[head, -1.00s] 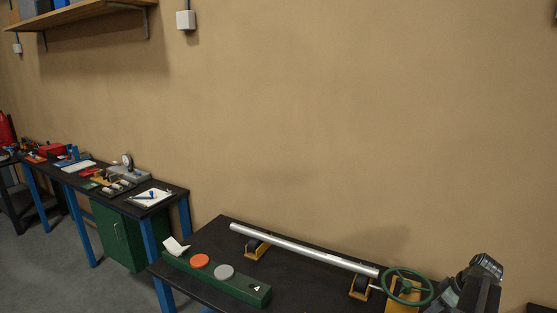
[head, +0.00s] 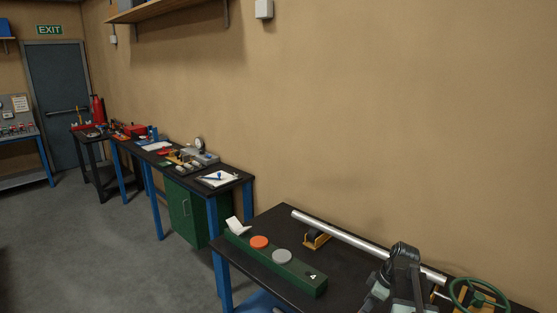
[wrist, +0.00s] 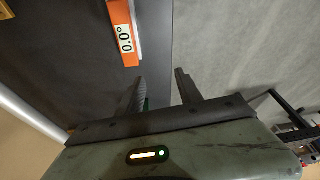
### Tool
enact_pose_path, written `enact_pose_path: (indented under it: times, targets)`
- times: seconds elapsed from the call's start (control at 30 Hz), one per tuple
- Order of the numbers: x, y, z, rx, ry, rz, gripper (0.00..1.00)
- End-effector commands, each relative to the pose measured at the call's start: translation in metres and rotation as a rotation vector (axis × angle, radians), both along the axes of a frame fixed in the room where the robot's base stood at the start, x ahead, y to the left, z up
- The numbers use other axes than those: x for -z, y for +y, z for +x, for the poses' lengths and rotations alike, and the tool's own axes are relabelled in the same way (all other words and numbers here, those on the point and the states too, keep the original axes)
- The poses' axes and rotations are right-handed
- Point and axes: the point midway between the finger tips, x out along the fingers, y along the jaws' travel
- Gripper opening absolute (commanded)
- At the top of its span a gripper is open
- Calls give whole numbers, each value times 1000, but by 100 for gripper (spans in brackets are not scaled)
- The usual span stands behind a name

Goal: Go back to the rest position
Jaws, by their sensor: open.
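My gripper (wrist: 161,88) shows in the wrist view with its two dark fingers apart and nothing between them. Beyond it are a dark surface and grey floor. In the head view my arm stands at the lower right, in front of the bench (head: 262,222). It hides part of a long metal tube (head: 345,236) and whatever holds the tube's right part. The fingers cannot be made out in the head view.
On the bench, a green box (head: 300,275) carries an orange disc (head: 259,242) and a grey disc (head: 281,256). A green handwheel (head: 478,293) stands right of my arm. An orange part marked "0.0°" (wrist: 124,32) shows in the wrist view. Open floor (head: 110,250) lies left.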

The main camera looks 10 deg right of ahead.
Motion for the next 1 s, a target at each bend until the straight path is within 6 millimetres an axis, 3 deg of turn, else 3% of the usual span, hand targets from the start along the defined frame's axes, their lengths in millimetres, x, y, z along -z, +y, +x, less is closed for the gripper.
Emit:
enact_pose_path:
  times: [0.03, 0.2, 0.3, 0.4, 0.47, 0.6, 0.73, 1.0]
  targets:
    - [15, 46, 2, -32, 21, -8, 42]
    - [37, 153, -6, -18, 103, -51, 42]
    - [47, 200, -20, 42, 149, -82, 42]
    - [55, 231, -40, 169, 193, -123, 42]
    - [56, 235, -49, 275, 213, -143, 42]
    - [54, 220, -63, 553, 250, -169, 42]
    - [54, 213, -65, 753, 270, -173, 42]
    - [54, 216, -65, 857, 282, -159, 42]
